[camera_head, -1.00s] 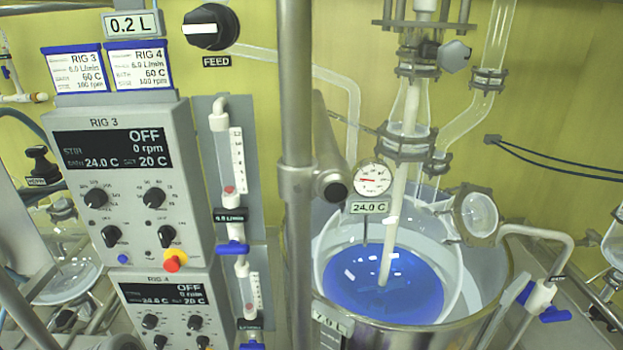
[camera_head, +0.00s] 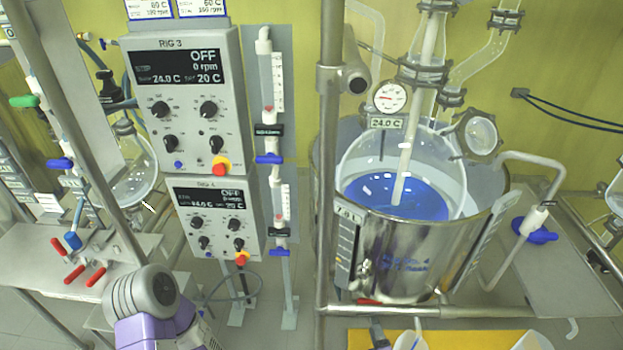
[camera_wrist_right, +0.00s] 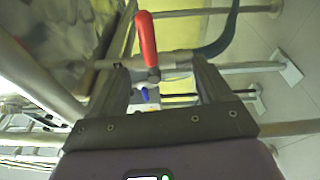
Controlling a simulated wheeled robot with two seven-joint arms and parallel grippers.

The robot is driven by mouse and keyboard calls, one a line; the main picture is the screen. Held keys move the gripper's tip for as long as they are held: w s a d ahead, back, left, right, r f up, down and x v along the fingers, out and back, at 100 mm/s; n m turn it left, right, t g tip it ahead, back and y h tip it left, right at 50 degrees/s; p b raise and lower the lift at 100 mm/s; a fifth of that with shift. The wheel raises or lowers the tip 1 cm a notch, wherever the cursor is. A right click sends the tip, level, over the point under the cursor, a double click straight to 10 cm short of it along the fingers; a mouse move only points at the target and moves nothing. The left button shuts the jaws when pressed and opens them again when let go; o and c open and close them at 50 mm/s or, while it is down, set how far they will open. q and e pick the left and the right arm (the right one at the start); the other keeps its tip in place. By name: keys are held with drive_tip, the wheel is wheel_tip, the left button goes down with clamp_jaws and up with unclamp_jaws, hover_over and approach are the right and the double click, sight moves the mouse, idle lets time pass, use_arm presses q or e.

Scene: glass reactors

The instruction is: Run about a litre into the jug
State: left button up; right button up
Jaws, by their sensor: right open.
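The glass reactor (camera_head: 400,165) sits in a steel jacket vessel (camera_head: 400,255) and holds blue liquid (camera_head: 398,197). A red handle (camera_head: 369,301) shows low under the vessel. In the right wrist view a red handle (camera_wrist_right: 147,40) stands between the spread fingers of my right gripper (camera_wrist_right: 152,70), which is open; contact is not visible. In the head view this gripper (camera_head: 378,333) shows only as a small dark part at the bottom edge. Two pale containers (camera_head: 408,341) (camera_head: 533,340) are cut off there; I cannot tell which is the jug. My left gripper is out of view.
A yellow surface (camera_head: 465,341) lies below the vessel. A steel post (camera_head: 328,190) and a horizontal rail (camera_head: 440,311) frame it. The control panel (camera_head: 185,100) and flow meters (camera_head: 270,150) stand left. Red-handled valves (camera_head: 75,273) are at far left.

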drive_tip(key=s+a+r+n+g+y, duration=0.1)
drive_tip(key=a+n+g+y, duration=0.1)
drive_tip(key=a+n+y, duration=0.1)
drive_tip(key=s+a+r+n+g+y, duration=0.1)
drive_tip(key=a+n+g+y, duration=0.1)
drive_tip(key=a+n, duration=0.3)
drive_tip(key=s+a+r+n+g+y, duration=0.1)
drive_tip(key=a+n+g+y, duration=0.1)
drive_tip(key=a, duration=0.4)
drive_tip(key=shift+s+r+n+y, duration=0.2)
drive_tip(key=shift+s+n+y, duration=0.1)
drive_tip(key=shift+n+y, duration=0.6)
drive_tip(key=s+a+n+g, duration=0.4)
drive_tip(key=s+n+g, duration=0.2)
drive_tip(key=s+n, duration=0.15)
drive_tip(key=s+a+n+g, duration=0.3)
drive_tip(key=s+n+g, duration=0.35)
drive_tip(key=n, duration=0.25)
drive_tip(key=s+d+r+n+h, duration=0.3)
drive_tip(key=d+n+h, duration=0.1)
drive_tip(key=n, duration=0.6)
drive_tip(key=s+d+r+n+t+h, duration=0.1)
drive_tip(key=s+d+r+n+h, duration=0.2)
drive_tip(key=n, duration=0.7)
drive_tip(key=shift+s+d+r+h, duration=0.2)
drive_tip(key=shift+s+d+h, duration=0.3)
drive_tip(key=shift+d, duration=0.5)
drive_tip(key=shift+s, duration=0.1)
idle(1.0)
